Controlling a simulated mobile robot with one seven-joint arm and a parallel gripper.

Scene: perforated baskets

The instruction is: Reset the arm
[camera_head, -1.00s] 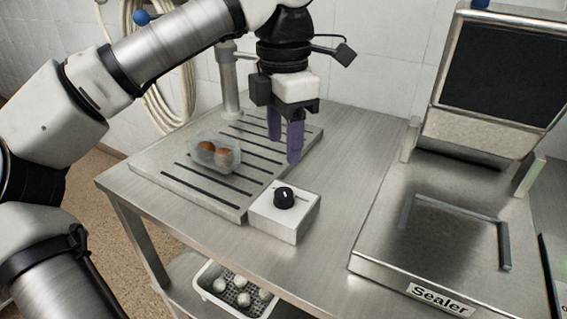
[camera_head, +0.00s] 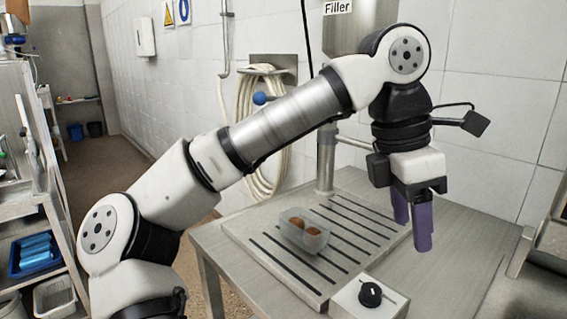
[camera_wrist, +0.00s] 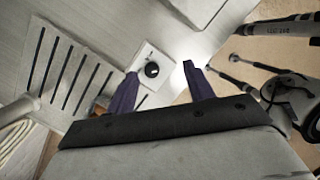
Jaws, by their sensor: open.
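My gripper (camera_head: 412,222) has two purple fingers that hang apart and empty, pointing down above the right part of the steel table (camera_head: 455,262). My arm is bent, reaching from the lower left up and over to the right. In the wrist view, my gripper (camera_wrist: 158,75) shows both fingers spread with nothing between them. Beyond the fingers lies the white box with a black knob (camera_wrist: 152,70). The same knob box (camera_head: 369,297) stands at the front of the slatted plate in the head view, below and left of my fingers.
A clear container with brown items (camera_head: 304,232) sits on the slatted plate (camera_head: 262,222). The Filler (camera_head: 355,40) stands behind. A coiled hose (camera_head: 268,130) hangs on the wall. A shelf rack (camera_head: 45,200) with a blue bin (camera_head: 35,255) is at the left.

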